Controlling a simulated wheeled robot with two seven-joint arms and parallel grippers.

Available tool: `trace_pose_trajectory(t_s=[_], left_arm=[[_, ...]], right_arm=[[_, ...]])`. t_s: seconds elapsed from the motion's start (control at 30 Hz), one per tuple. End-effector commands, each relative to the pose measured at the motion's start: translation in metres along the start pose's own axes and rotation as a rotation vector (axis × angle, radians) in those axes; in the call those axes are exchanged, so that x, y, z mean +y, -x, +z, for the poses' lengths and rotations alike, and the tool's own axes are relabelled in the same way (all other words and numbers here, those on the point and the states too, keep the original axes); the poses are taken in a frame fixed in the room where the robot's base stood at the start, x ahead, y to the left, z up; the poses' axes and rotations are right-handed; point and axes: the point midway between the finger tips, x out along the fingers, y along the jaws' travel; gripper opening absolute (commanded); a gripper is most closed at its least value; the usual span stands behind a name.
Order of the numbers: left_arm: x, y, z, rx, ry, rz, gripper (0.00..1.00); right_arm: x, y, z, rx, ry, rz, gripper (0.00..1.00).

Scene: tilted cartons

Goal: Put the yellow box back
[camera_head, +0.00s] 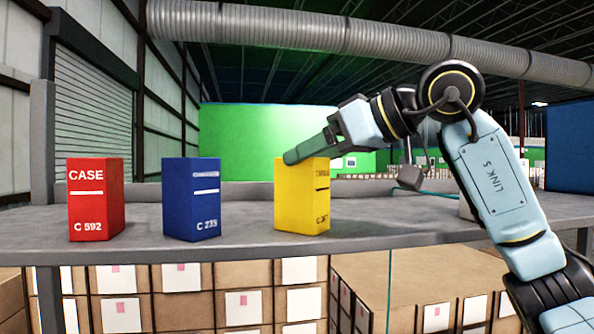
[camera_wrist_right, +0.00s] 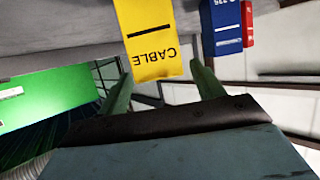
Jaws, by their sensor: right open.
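The yellow box (camera_head: 301,200) stands upright on the grey shelf (camera_head: 240,230), right of the blue box. It shows a label at its top and side. In the right wrist view the yellow box (camera_wrist_right: 148,38) appears upside down with the word CABLE, lying between the two fingers. My right gripper (camera_head: 302,153) is at the top of the yellow box, its green fingers open on either side. In the right wrist view the gripper (camera_wrist_right: 160,85) has a gap around the box. Whether a finger touches it I cannot tell. My left gripper is not in view.
A blue box (camera_head: 190,200) and a red box (camera_head: 95,200) stand upright to the left on the same shelf, with gaps between them. The shelf right of the yellow box is mostly clear. Stacked cartons (camera_head: 243,307) sit below the shelf.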

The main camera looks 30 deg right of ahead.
Motion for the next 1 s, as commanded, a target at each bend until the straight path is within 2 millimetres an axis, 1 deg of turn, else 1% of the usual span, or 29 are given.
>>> trace_pose_trajectory(t_s=[0.03,0.2,0.3,0.4,0.57,1.0], left_arm=[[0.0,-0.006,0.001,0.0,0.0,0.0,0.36],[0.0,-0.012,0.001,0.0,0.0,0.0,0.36],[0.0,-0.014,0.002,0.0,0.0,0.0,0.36],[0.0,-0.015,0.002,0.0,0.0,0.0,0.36],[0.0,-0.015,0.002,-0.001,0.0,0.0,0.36],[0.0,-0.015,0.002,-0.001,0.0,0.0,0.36]], right_arm=[[0.0,0.013,0.001,0.005,0.001,0.003,0.67],[0.0,0.047,0.001,0.005,0.001,0.002,0.67],[0.0,0.062,0.0,0.003,0.001,0.002,0.67],[0.0,0.071,0.001,0.0,0.0,0.0,0.67],[0.0,0.076,0.0,0.0,0.001,0.0,0.67],[0.0,0.076,0.0,0.0,0.001,0.0,0.67]])
